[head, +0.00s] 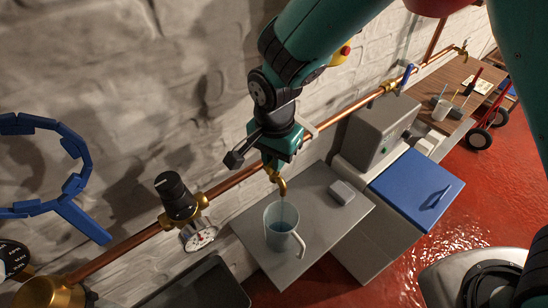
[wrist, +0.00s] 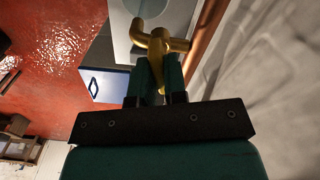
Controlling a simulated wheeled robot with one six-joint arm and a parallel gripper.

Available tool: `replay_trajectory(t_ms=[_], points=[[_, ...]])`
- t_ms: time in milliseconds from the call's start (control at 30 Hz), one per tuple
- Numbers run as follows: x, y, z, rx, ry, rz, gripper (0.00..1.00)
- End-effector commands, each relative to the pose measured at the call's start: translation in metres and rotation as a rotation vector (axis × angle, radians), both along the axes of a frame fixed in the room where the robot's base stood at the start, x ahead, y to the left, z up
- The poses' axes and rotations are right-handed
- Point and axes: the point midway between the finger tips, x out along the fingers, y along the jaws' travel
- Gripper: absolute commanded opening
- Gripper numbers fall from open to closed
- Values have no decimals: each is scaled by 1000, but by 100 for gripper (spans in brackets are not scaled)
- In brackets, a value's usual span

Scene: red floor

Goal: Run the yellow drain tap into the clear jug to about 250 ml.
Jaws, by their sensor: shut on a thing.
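The clear jug (head: 272,238) stands upright on a grey stand under the brass-yellow tap (head: 281,186), its handle toward the lower right. Bluish water shows inside the jug, and a thin stream seems to fall from the spout into it. I cannot read any level marks. My gripper (head: 271,165) reaches down to the top of the tap and hides its handle in the head view. In the wrist view my gripper (wrist: 157,78) is shut on the tap's handle (wrist: 156,62), with the tap's curved spout (wrist: 138,28) beyond.
A copper pipe (head: 232,183) runs along the brick wall behind the tap. A small grey block (head: 342,192) lies on the stand (head: 322,217), right of the jug. A black-knobbed valve (head: 175,193) and gauge (head: 200,237) are left. A blue-lidded bin (head: 416,188) stands right.

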Motion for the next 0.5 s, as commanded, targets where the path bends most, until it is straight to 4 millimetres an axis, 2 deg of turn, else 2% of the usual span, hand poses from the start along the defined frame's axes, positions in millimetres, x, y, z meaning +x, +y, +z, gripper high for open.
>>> replay_trajectory(t_ms=[233,500], points=[[0,0,0,0,0,157,0],[0,0,1,-1,1,252,0]])
